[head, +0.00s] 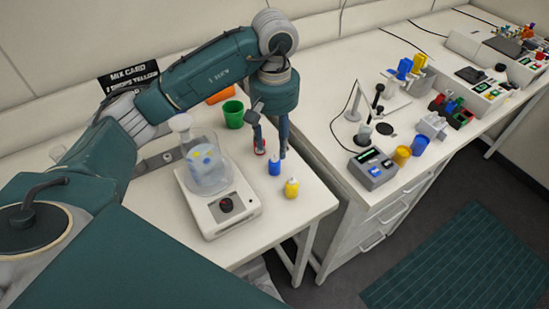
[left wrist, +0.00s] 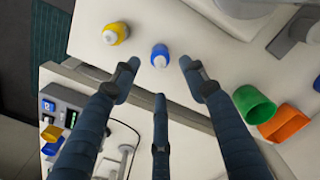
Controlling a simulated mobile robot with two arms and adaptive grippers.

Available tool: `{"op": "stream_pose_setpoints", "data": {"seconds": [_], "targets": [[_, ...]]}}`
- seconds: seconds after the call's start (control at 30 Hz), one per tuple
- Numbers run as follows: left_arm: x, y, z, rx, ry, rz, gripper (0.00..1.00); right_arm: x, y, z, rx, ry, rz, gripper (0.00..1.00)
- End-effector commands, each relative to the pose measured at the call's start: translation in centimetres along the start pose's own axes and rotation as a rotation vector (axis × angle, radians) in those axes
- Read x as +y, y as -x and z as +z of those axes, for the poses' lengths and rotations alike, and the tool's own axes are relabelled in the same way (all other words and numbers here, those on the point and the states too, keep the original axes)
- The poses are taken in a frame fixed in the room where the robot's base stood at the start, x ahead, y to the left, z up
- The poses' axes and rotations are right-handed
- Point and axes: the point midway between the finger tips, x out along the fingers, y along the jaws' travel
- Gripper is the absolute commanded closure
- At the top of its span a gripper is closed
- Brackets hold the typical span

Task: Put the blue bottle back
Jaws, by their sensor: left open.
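The blue bottle (head: 274,168) stands upright on the near table, close to its right side. It has a white tip. My left gripper (head: 270,150) points down over it with its fingers spread. In the left wrist view the blue bottle (left wrist: 159,57) shows between and just beyond the open fingertips (left wrist: 160,72), with no visible grip on it. The yellow bottle (head: 291,188) stands to the right and nearer the table edge; it also shows in the left wrist view (left wrist: 115,34). My right gripper is not in view.
A stirrer (head: 232,212) bears a glass beaker (head: 207,170) left of the bottles. A green cup (head: 233,114) and an orange cup (head: 221,95) stand behind. A mix card (head: 128,77) is at the wall. The bench (head: 335,150) right holds instruments and cups. A small red thing shows by my finger.

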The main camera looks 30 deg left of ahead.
Motion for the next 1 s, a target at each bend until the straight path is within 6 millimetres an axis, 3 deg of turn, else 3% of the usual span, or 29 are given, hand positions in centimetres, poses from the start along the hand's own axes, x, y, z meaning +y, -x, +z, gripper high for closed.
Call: {"op": "stream_pose_setpoints", "data": {"seconds": [0.2, 0.63, 1.0], "targets": [[0.0, 2.8, -0.1, 0.001, 0.000, 0.000, 0.56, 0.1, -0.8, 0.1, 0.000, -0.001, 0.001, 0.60], [0.0, 3.4, 0.0, -0.001, 0.001, -0.001, 0.56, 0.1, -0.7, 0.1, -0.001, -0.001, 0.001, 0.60], [0.0, 7.3, 0.0, -0.001, 0.000, -0.001, 0.56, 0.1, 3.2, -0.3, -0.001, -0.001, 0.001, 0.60]]}}
